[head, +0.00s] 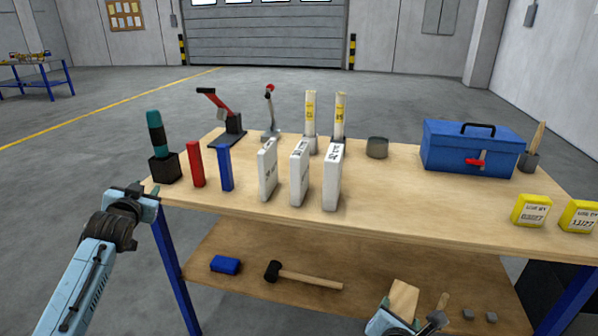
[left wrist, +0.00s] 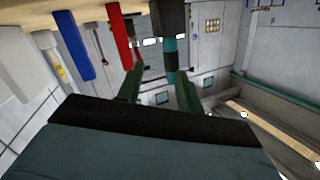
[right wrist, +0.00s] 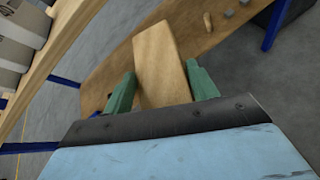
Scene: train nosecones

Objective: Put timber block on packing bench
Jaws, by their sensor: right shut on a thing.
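The timber block (head: 403,298) is a plain light-wood piece held in front of the bench, below its top. In the right wrist view the block (right wrist: 162,60) sticks out between the green fingers. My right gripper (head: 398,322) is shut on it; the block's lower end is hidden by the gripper. The packing bench (head: 420,208) has a pale wooden top and blue legs. My left gripper (head: 143,190) is at the bench's left front corner. Its fingers are apart and empty in the left wrist view (left wrist: 158,80).
Red (head: 196,164) and blue (head: 225,168) bars, white boxes (head: 330,177), a blue toolbox (head: 470,149) and yellow blocks (head: 531,210) stand on the bench. The top's front middle-right is clear. The lower shelf (head: 220,290) holds a mallet (head: 300,277) and a blue block (head: 225,265).

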